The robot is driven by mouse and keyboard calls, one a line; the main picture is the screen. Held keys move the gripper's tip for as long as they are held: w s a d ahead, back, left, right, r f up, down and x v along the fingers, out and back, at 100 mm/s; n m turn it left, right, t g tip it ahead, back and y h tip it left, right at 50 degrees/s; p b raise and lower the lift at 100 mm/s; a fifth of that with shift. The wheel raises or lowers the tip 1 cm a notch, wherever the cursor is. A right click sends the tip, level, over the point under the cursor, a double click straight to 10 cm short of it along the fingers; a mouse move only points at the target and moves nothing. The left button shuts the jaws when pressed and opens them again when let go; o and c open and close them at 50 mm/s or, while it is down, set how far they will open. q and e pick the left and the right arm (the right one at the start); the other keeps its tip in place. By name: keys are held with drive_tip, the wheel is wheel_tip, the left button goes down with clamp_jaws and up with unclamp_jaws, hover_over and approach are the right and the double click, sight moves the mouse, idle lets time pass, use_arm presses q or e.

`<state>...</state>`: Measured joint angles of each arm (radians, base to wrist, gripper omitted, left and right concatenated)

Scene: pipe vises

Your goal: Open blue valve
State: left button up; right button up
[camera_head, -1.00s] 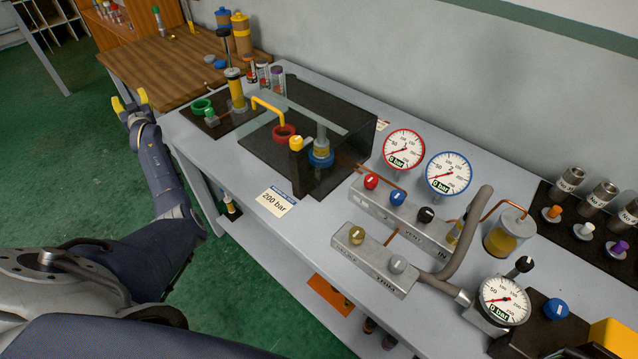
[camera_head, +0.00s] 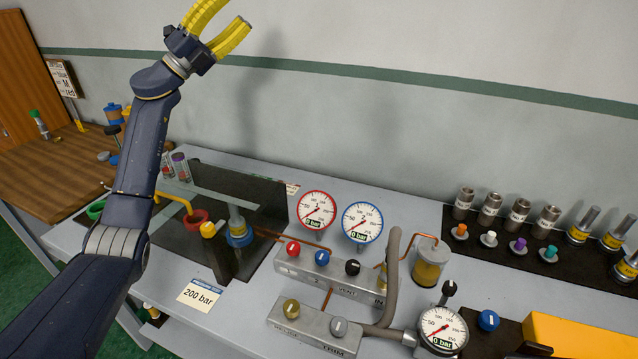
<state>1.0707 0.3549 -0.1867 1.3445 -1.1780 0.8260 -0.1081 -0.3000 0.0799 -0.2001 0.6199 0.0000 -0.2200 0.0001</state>
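A metal manifold block (camera_head: 340,277) on the bench carries a red knob (camera_head: 292,248), a blue knob (camera_head: 322,258) and a black knob (camera_head: 352,267) in a row. The blue knob is in the middle and nothing touches it. Another blue knob (camera_head: 488,320) sits on a dark block at the lower right. A red-rimmed gauge (camera_head: 317,209) and a blue-rimmed gauge (camera_head: 362,222) behind the manifold both read 0 bar. My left gripper (camera_head: 233,14) has yellow fingers spread apart and empty, raised high before the wall, well above the manifold. My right gripper is out of view.
A lower block (camera_head: 315,327) with an olive and a grey knob lies in front of the manifold. A grey hose (camera_head: 393,285) arches at its right, beside a third gauge (camera_head: 442,330) reading 0 bar. A 200 bar card (camera_head: 199,295) lies at the left. My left arm crosses the bench's left end.

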use_arm(q)
drive_tip(key=s+d+f+m+g+y, duration=0.25)
drive_tip(key=s+d+m+g, duration=0.2)
drive_tip(key=d, duration=0.55)
drive_tip(key=s+d+f+m+g+y, duration=0.1)
drive_tip(key=s+d+f+m+g, duration=0.35)
drive_tip(key=d, duration=0.65)
drive_tip(key=s+d+f+m+g+y, duration=0.4)
drive_tip(key=s+d+f+y, duration=0.35)
drive_tip(key=f, duration=0.25)
drive_tip(key=m+y, duration=0.3)
drive_tip(key=y, duration=0.8)
hover_over(322, 255)
wheel_tip(322, 255, down, 18)
drive_tip(key=shift+t, duration=0.3)
wheel_tip(322, 255, down, 17)
drive_tip(key=shift+r, duration=0.15)
clamp_jaws()
